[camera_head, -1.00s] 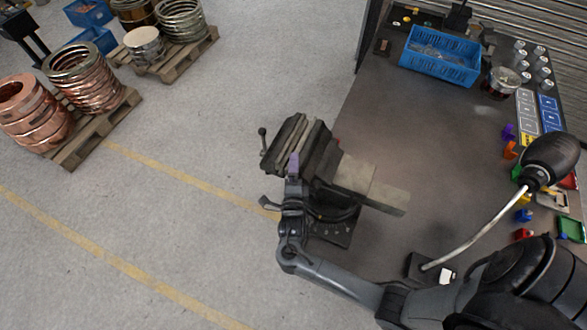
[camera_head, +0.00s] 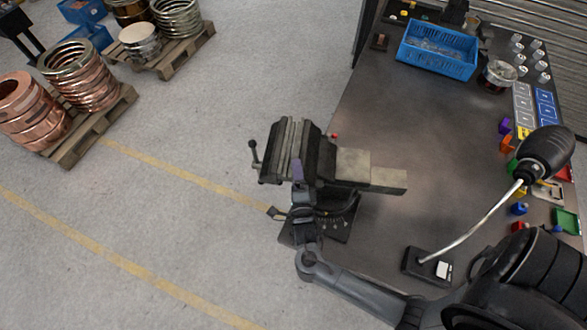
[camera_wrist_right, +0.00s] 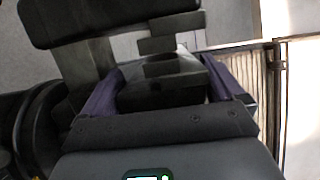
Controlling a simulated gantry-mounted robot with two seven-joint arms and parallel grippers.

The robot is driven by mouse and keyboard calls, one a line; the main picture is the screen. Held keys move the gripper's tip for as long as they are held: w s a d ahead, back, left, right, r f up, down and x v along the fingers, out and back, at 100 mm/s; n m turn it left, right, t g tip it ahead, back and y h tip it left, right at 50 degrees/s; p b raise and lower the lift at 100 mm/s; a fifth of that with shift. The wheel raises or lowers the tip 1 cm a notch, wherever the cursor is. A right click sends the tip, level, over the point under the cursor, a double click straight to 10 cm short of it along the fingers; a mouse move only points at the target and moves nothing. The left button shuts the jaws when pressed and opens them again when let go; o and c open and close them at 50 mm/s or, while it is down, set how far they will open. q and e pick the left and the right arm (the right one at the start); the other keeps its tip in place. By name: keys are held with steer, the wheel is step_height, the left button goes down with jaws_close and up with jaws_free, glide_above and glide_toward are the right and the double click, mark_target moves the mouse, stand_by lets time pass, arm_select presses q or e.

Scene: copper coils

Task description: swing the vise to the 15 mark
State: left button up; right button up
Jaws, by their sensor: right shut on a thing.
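The dark vise (camera_head: 318,155) with a pale grey anvil end (camera_head: 372,171) is mounted at the left edge of the workbench. Its long axis lies nearly level in the head view, jaws to the left. Its base (camera_head: 338,228) carries a dial with small white marks, too small to read and partly covered by my arm. My right gripper (camera_head: 297,173), with purple fingertips, is at the jaw end of the vise. In the right wrist view the purple fingers (camera_wrist_right: 160,88) sit on either side of a dark vise part (camera_wrist_right: 160,70), shut on it. My left gripper is not in view.
A desk lamp (camera_head: 545,152) with a bent neck stands on the workbench (camera_head: 425,130) at right. A blue crate (camera_head: 438,48), a jar (camera_head: 497,76) and small coloured blocks lie farther back and right. Pallets of copper coils (camera_head: 80,75) stand on the floor at left.

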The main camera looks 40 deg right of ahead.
steer(key=o, duration=1.1)
steer(key=shift+w+a, duration=0.1)
steer(key=shift+s+a+f, duration=0.1)
steer(key=shift+s+a, duration=0.15)
steer(key=shift+s, duration=0.15)
steer(key=b+v, duration=0.2)
steer(key=v, duration=0.8)
steer(key=shift+b, duration=0.3)
